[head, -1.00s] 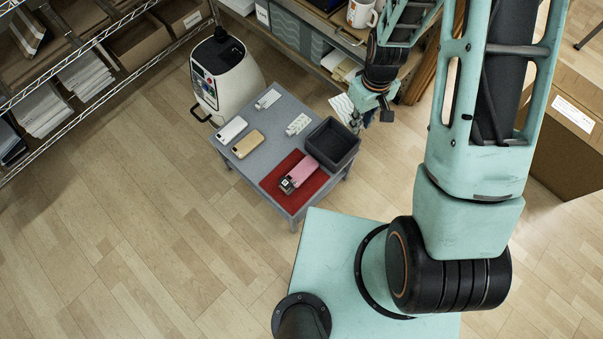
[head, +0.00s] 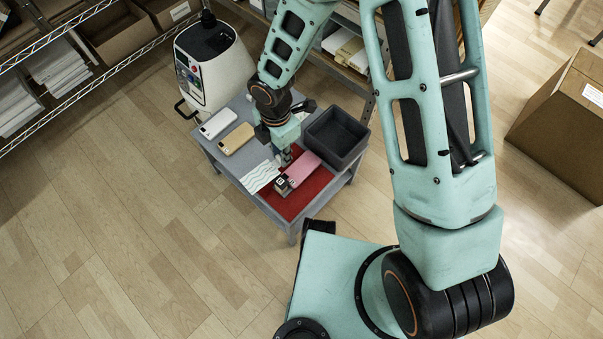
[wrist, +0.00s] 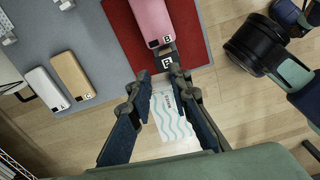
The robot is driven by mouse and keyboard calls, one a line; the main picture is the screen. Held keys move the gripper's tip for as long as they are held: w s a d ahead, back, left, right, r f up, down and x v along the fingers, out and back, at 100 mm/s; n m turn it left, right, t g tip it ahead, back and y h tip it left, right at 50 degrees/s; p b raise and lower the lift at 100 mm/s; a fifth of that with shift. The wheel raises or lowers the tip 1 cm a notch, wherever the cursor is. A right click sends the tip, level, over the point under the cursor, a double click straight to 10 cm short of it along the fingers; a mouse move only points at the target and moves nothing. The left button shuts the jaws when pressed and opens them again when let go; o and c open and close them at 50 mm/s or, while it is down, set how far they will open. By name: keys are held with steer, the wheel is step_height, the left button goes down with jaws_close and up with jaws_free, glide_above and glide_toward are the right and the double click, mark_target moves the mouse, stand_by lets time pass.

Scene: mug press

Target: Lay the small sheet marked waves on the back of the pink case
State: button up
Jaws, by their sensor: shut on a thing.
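The pink case (head: 303,168) lies back up on the red mat (head: 318,186); it also shows at the top of the wrist view (wrist: 152,18). A small black part with a white letter label (wrist: 167,60) is at its near end. My gripper (wrist: 164,78) is shut on the white sheet with teal waves (wrist: 171,118), which hangs between the fingers in the wrist view. In the head view the sheet (head: 259,178) is left of the case's labelled end, apart from the case's back. My gripper (head: 285,163) partly covers the case's left side there.
A white case (head: 217,124) and a tan case (head: 237,139) lie on the left of the grey table (head: 233,165). An open dark bin (head: 337,137) stands behind the pink case. A white machine (head: 213,65) stands beyond the table.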

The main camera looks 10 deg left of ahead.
steer(key=shift+s+a+f+n, duration=0.2)
steer(key=shift+a+f+n, duration=0.2)
steer(key=shift+f, duration=0.1)
steer(key=shift+f+b, duration=0.15)
steer(key=shift+b, duration=0.15)
steer(key=w+d+f+b, duration=0.2)
steer(key=w+d+f, duration=0.25)
steer(key=w, duration=0.25)
steer(key=b, duration=0.2)
glide_above(314, 156)
steer(key=f, duration=0.4)
steer(key=shift+s+a+f, duration=0.2)
steer(key=shift+s+a, duration=0.05)
steer(key=shift+s, duration=0.05)
steer(key=shift+w+d+f, duration=0.15)
steer(key=shift+f, duration=0.15)
steer(key=shift+w+f+b, duration=0.1)
steer(key=shift+f+b, duration=0.75)
steer(key=shift+f, duration=0.75)
